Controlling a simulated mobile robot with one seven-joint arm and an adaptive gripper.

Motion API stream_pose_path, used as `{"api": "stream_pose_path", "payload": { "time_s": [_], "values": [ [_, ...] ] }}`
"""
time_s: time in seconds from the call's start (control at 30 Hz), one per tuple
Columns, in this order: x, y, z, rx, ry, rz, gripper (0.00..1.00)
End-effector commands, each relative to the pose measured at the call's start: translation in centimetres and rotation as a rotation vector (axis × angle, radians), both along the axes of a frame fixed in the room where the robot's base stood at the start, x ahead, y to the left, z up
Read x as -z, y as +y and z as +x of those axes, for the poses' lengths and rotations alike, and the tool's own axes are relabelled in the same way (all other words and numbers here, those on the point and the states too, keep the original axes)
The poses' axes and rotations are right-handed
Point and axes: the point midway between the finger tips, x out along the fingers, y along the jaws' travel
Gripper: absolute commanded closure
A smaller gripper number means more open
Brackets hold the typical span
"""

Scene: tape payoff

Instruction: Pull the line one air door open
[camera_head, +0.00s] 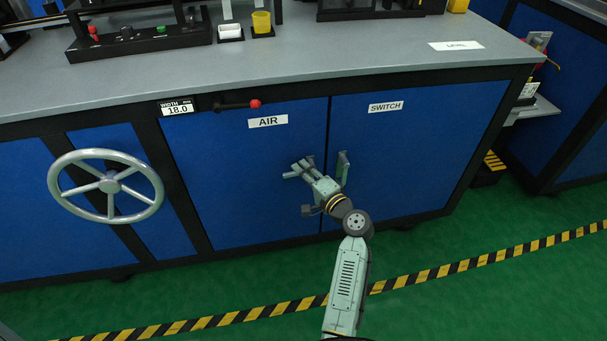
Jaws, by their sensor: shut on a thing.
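The blue air door (230,180) is the left of two cabinet doors below the grey bench top, with a white AIR label (267,121) near its upper right. It looks closed, flush with the frame. My gripper (299,171) is at the door's right edge, its fingers around the place of the air door handle. It is shut on that handle, which my fingers mostly hide. The switch door (415,150) with its SWITCH label (385,107) is just to the right. Its upright handle (342,167) stands beside my gripper.
A grey handwheel (106,186) sticks out to the left of the air door. A red-knobbed lever (254,104) sits above it. Green floor with a yellow-black tape line (420,277) lies clear in front. Another blue cabinet (580,130) stands at the right.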

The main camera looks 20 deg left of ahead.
Motion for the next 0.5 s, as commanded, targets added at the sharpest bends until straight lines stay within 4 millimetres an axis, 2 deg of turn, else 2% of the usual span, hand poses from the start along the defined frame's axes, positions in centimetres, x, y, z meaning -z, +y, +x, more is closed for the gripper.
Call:
{"api": "stream_pose_path", "payload": {
  "time_s": [0.03, 0.5],
  "values": [
    [0.27, -0.53, 0.28, 0.012, 0.011, 0.011, 1.00],
    [0.15, -0.52, 0.26, 0.014, 0.037, 0.046, 1.00]
  ]
}}
